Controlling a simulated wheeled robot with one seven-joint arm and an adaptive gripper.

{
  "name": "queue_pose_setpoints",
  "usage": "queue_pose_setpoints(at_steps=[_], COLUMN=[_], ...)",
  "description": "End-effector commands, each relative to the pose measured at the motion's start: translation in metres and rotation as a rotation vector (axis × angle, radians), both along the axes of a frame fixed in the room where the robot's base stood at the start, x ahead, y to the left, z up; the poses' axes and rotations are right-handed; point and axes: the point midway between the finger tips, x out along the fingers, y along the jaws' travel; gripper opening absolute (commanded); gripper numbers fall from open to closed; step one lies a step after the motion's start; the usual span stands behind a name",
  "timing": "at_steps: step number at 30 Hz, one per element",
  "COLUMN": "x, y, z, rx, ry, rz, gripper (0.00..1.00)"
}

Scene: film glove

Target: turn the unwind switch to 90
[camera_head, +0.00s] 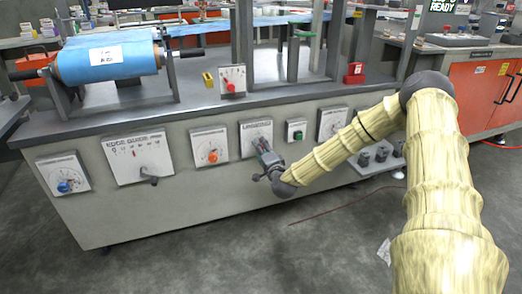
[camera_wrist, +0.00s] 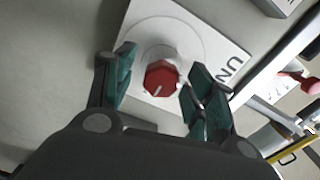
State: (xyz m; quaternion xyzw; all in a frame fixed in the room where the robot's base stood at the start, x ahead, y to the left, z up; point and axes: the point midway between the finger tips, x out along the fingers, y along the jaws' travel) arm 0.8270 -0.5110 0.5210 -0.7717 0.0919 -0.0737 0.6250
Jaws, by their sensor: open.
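The unwind switch is a red faceted knob (camera_wrist: 161,77) on a white dial plate (camera_wrist: 150,27), with the letters "UN" showing at the right in the wrist view. A white pointer line on the knob points down and slightly left there; the scale numbers cannot be read. My gripper (camera_wrist: 163,84) is open, with one green-padded finger on each side of the knob. Gaps show between the fingers and the knob. In the head view my gripper (camera_head: 264,158) is at the lower part of the dial plate (camera_head: 256,135) and hides the knob.
Other dials share the cabinet front: an orange-knob dial (camera_head: 210,147) at the left, a green button box (camera_head: 296,130) and another dial (camera_head: 331,122) at the right. The edge guide dial (camera_head: 138,157) is further left. A blue film roll (camera_head: 108,60) sits above.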

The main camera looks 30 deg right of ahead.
Motion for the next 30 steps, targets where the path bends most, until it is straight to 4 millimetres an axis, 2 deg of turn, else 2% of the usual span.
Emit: queue_pose_setpoints(at_steps=[12, 18, 24, 30], x=[-0.069, -0.096, -0.109, -0.111], y=[0.016, 0.022, 0.026, 0.026], z=[0.000, 0.000, 0.000, 0.000], rx=[0.004, 0.003, 0.002, 0.001], ry=[0.001, 0.000, 0.000, 0.001], rz=[0.000, 0.000, -0.001, -0.001], gripper=[0.54, 0.54, 0.54, 0.54])
